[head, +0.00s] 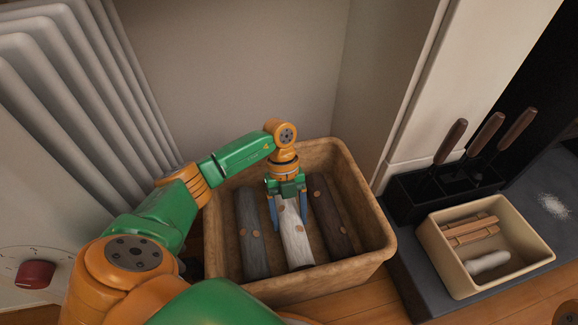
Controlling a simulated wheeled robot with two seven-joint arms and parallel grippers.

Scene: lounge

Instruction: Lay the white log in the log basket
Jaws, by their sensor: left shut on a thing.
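The white log (297,248) lies lengthwise inside the tan log basket (370,240), between a grey log (252,248) on its left and a dark brown log (328,218) on its right. My left gripper (289,220) reaches down into the basket from above, its fingers on either side of the white log. It is shut on the log near its far part, which the gripper partly hides. Whether the log touches the basket floor cannot be told. My right gripper is not in view.
A grey ribbed radiator (75,90) stands at the left. Right of the basket, a dark hearth ledge (400,275) bears a black holder (420,195) with wooden-handled tools and a cream box (450,270) with kindling and a white roll. A wall rises behind the basket.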

